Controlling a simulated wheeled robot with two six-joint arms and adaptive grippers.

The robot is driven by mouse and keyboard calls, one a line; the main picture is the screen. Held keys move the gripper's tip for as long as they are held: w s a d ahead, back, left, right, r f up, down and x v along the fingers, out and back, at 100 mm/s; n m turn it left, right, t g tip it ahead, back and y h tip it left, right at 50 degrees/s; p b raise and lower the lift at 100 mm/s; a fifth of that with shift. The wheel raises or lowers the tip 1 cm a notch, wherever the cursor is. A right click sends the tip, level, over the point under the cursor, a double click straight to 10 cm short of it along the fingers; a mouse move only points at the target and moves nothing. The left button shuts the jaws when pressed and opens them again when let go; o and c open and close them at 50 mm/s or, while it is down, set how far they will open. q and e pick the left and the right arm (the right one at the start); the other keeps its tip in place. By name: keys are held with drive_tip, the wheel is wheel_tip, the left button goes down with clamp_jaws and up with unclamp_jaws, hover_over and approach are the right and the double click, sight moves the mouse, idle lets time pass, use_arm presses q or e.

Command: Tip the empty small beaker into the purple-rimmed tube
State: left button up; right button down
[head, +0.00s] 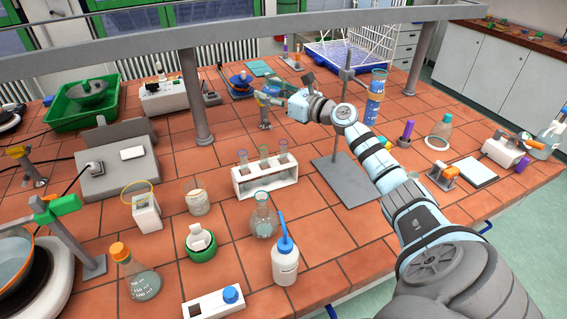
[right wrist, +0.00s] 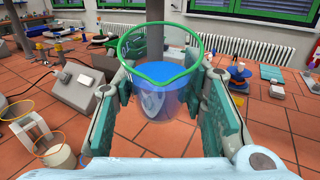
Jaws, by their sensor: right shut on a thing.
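My right gripper (head: 268,97) is shut on a clear green-rimmed beaker (right wrist: 165,100), with one finger on each side. In the right wrist view (right wrist: 160,105) the beaker is about upright, and blue liquid seems to show inside it. In the head view the gripper is above the bench, behind the white rack, and the beaker is too small to make out well. The white rack (head: 266,182) holds three tubes upright: left (head: 243,160), middle (head: 264,158) and right (head: 283,153). I cannot tell for sure which rim is purple. My left gripper is not in view.
A metal stand (head: 343,183) with a tall rod is right of the rack. A blue-marked cylinder (head: 375,98) is close to my right arm. A flask (head: 263,220) and a wash bottle (head: 285,263) stand in front of the rack. A shelf post (head: 196,100) rises behind it.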

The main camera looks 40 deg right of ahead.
drive_tip(key=shift+w+r+t+b, duration=0.15)
drive_tip(key=shift+t+b, duration=0.25)
drive_tip(key=shift+b, duration=1.1)
drive_tip(key=shift+r+t+b, duration=0.2)
drive_tip(key=shift+t+b, duration=0.2)
drive_tip(key=shift+b, duration=1.05)
idle(1.2)
drive_tip(key=shift+f+b, duration=0.1)
drive_tip(key=shift+b, duration=0.5)
drive_tip(key=shift+w+r+t+y+b, duration=0.15)
drive_tip(key=shift+t+b, duration=0.25)
drive_tip(key=shift+b, duration=0.8)
drive_tip(key=shift+s+r+t+y+b, duration=0.15)
drive_tip(key=shift+t+b, duration=0.25)
drive_tip(key=shift+b, duration=0.8)
drive_tip(key=shift+w+r, duration=0.1)
drive_tip(key=shift+r+t+b, duration=0.15)
drive_tip(key=shift+t+b, duration=0.45)
drive_tip(key=shift+b, duration=1.6)
drive_tip(key=p, duration=0.2)
drive_tip(key=shift+r+p, duration=0.2)
drive_tip(key=shift+p, duration=0.1)
drive_tip(key=shift+f+b, duration=0.2)
drive_tip(key=shift+b, duration=0.1)
